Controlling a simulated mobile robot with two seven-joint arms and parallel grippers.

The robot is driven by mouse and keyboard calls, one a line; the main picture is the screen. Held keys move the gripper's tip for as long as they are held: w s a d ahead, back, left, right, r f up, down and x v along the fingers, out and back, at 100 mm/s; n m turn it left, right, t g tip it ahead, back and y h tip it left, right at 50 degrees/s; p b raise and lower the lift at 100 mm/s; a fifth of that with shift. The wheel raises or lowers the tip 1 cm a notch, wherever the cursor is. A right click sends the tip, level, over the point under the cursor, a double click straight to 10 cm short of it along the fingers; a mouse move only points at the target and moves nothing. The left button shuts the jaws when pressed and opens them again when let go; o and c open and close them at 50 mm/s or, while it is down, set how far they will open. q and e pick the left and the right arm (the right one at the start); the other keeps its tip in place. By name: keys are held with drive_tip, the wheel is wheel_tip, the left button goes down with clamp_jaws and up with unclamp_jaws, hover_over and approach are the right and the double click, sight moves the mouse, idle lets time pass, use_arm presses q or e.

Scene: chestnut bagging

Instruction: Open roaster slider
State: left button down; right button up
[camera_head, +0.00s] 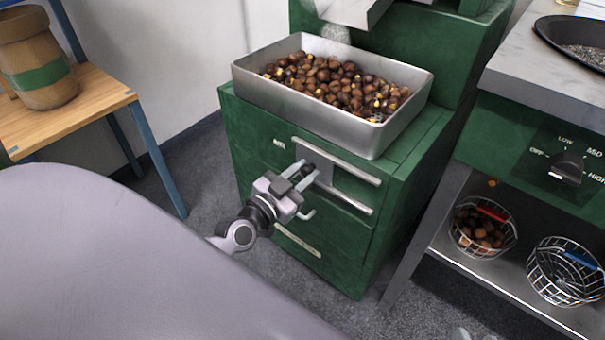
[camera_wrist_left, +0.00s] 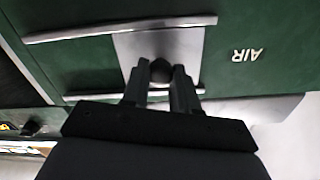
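The roaster slider is a grey metal plate (camera_wrist_left: 185,45) with a dark round knob (camera_wrist_left: 159,70), set between two metal rails on the green cabinet front (camera_head: 255,150). The plate sits at the rail end nearest the "AIR" label (camera_wrist_left: 246,55); bare green panel shows between the rails on its other side. My left gripper (camera_head: 307,171) is at the plate. In the left wrist view its two dark fingers (camera_wrist_left: 160,76) stand on either side of the knob and look closed against it. The fingers partly hide the knob in the head view.
A metal tray of chestnuts (camera_head: 265,89) stands on the cabinet. A small handle (camera_head: 306,214) is below the rails. A counter with a control knob (camera_head: 566,168) and wire baskets (camera_head: 556,287) is right. Grey floor separates them.

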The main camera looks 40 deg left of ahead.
use_arm(q)
drive_tip(key=shift+d+r+p, duration=0.1)
drive_tip(key=shift+d+p, duration=0.25)
drive_tip(key=d+p, duration=0.1)
drive_tip(key=d, duration=0.1)
drive_tip(key=d+p, duration=0.1)
drive_tip(key=d, duration=0.2)
drive_tip(key=d+p, duration=0.1)
drive_tip(key=d, duration=0.1)
drive_tip(key=shift+s+d+p, duration=0.15)
drive_tip(key=shift+s+p, duration=0.2)
drive_tip(key=shift+p, duration=0.05)
drive_tip(key=shift+d, duration=0.3)
use_arm(e)
drive_tip(key=d, duration=0.1)
drive_tip(key=d+h, duration=0.1)
drive_tip(key=s+d+r+h, duration=0.1)
drive_tip(key=shift+s+d+r+n, duration=0.1)
drive_tip(key=shift+d+n, duration=0.15)
drive_tip(key=shift+n, duration=0.15)
use_arm(q)
drive_tip(key=c, duration=0.9)
unclamp_jaws()
drive_tip(key=shift+o, duration=0.2)
